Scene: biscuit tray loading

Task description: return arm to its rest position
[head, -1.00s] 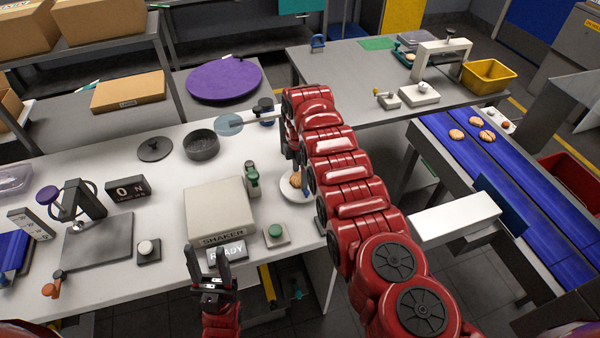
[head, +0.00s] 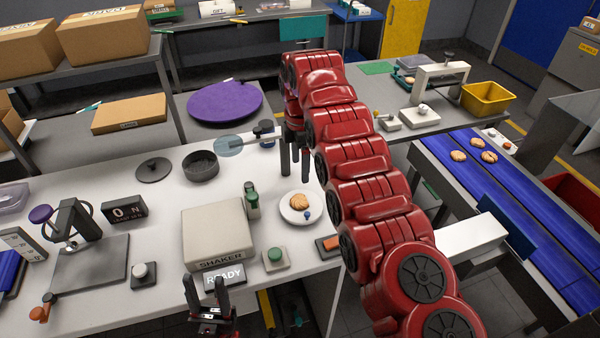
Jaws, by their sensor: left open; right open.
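My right arm reaches in from the lower right, large and red. Its gripper (head: 295,172) points down over the white table (head: 160,215), with two dark fingers apart and nothing between them. A round biscuit (head: 299,201) lies on a white plate (head: 285,214), just below those fingers in the picture and apart from them. My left gripper (head: 207,283) is at the bottom of the view, in front of the table's near edge, its fingers spread upward and empty.
A beige shaker box (head: 216,229) stands left of the plate, with a green button (head: 275,255) beside it. A dark bowl (head: 201,166) sits behind. At the right, a blue conveyor (head: 500,192) carries a few biscuits, near a yellow bin (head: 487,98).

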